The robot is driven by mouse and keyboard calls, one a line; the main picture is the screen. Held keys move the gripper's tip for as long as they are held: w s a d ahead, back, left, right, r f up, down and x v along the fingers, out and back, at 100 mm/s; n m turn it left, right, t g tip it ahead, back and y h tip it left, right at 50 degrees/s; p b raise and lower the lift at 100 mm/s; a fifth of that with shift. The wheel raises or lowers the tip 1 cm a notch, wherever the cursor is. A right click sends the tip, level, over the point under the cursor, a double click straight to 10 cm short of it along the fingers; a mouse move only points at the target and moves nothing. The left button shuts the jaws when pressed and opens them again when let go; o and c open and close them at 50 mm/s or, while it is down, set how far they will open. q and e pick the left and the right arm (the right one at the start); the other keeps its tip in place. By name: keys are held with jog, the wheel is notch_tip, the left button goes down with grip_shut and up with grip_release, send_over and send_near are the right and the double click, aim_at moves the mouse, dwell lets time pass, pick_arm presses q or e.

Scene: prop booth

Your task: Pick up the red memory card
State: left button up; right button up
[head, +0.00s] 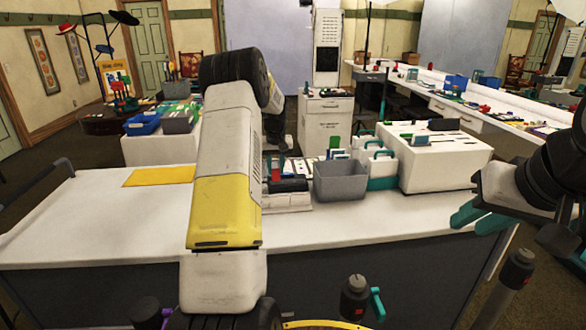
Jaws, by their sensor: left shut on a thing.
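A small red piece, which looks like the red memory card (276,175), shows just right of my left arm, by a low dark-and-white holder (289,186) on the white table. My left gripper (274,160) is there too, mostly hidden behind my own white and yellow arm. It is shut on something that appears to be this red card. Its fingertips are too small and covered to make out clearly, and I cannot tell whether the card is clear of the holder. My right gripper (481,218) hangs over the table's right end, its teal fingers apart and empty.
A grey bin (340,181) stands right of the holder, beside white boxes with teal handles (380,168) and a large white slotted box (436,163). A yellow sheet (160,176) lies at left. The table's front (380,228) is clear.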

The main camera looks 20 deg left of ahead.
pick_arm(q)
jog(key=s+d+r, duration=0.1)
jog(key=s+d, duration=0.5)
jog(key=s, duration=0.7)
jog(key=shift+r, duration=0.2)
jog(key=shift+w, duration=0.15)
